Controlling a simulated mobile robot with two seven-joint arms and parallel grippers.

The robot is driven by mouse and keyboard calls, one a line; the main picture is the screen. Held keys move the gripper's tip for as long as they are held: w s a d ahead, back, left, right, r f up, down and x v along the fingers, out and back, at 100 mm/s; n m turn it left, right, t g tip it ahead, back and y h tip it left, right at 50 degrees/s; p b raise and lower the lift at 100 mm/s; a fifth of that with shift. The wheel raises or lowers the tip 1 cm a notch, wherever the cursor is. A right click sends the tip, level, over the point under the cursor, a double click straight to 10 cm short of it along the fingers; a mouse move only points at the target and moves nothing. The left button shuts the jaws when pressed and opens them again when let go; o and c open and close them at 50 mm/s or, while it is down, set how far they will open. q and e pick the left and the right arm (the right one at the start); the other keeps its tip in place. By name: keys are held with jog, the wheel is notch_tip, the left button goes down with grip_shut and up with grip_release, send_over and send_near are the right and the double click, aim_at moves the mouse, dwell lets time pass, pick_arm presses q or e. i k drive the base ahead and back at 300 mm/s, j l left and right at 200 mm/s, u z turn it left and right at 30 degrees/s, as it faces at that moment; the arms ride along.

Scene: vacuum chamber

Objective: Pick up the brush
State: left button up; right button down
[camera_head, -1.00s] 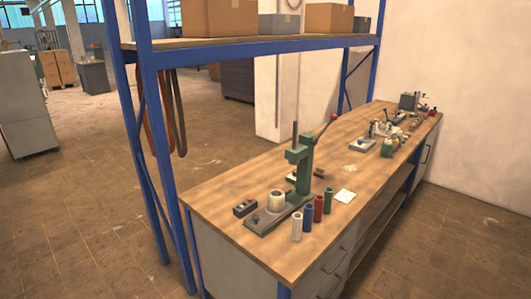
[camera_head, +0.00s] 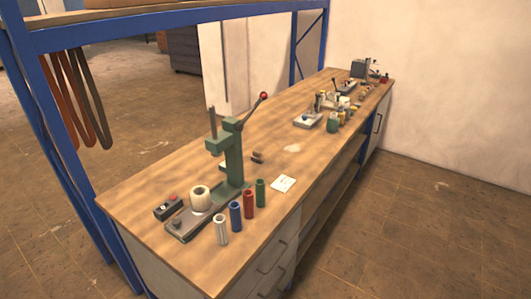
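I cannot make out a brush for certain. A small dark and brown object (camera_head: 257,157) lies on the wooden workbench (camera_head: 165,205) behind the green press; it is too small to identify. Several small tools and parts (camera_head: 333,108) stand crowded at the middle and far part of the bench, too small to tell apart. Neither of my grippers is in view.
A green press (camera_head: 232,155) holds the near bench end, with a white roll (camera_head: 200,198) on its base. A blue rack (camera_head: 45,125) borders the left. Floor at right (camera_head: 420,220) is clear.

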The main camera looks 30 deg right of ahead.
aim_at(257, 157)
jog(key=i+l, duration=0.1)
jog(key=l, duration=0.3)
jog(key=i+l, duration=0.15)
jog(key=l, duration=0.25)
jog(key=i+l, duration=0.1)
jog(key=l, duration=0.3)
jog(key=i+l, duration=0.15)
jog(key=l, duration=0.3)
jog(key=i+l, duration=0.1)
jog(key=l, duration=0.3)
jog(key=i+l, duration=0.1)
jog(key=l, duration=0.3)
jog(key=i+l, duration=0.15)
jog(key=l, duration=0.25)
jog(key=i+l, duration=0.1)
jog(key=l, duration=0.3)
